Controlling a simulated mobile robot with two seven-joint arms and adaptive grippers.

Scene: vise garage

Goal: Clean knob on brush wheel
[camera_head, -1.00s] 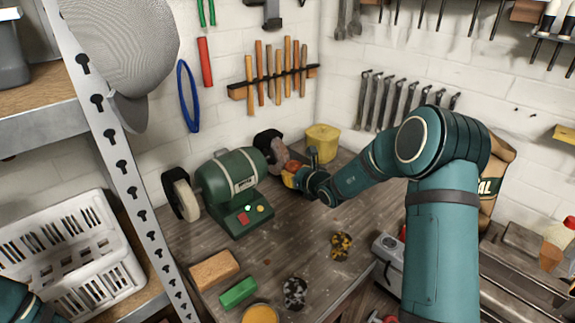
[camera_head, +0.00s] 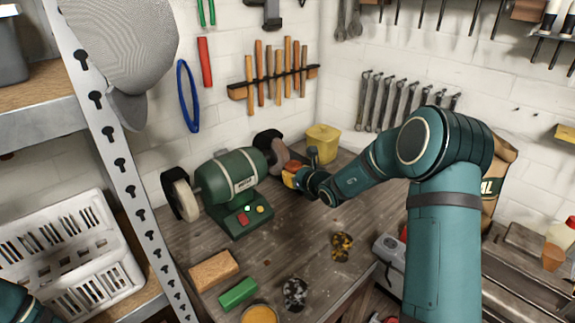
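The green bench grinder (camera_head: 232,180) stands on the workbench, with a pale wheel (camera_head: 181,196) at its left. The brush wheel (camera_head: 275,152), partly under a dark guard, is at its right end. My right gripper (camera_head: 301,178) appears shut on an orange-yellow knob (camera_head: 290,174) close by the brush wheel; whether they touch is hard to tell. The fingers hide part of the knob. A yellow knob with dark stains (camera_head: 342,246) and a grey-black mottled knob (camera_head: 295,293) lie on the bench. My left gripper is out of view; only a bit of that arm shows at lower left.
A wooden block (camera_head: 214,270), a green block (camera_head: 238,293) and a round yellow-orange item (camera_head: 259,314) lie at the bench's front left. A yellow container (camera_head: 322,142) stands behind my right gripper. A metal shelf post (camera_head: 118,160) and white basket (camera_head: 70,260) are at left.

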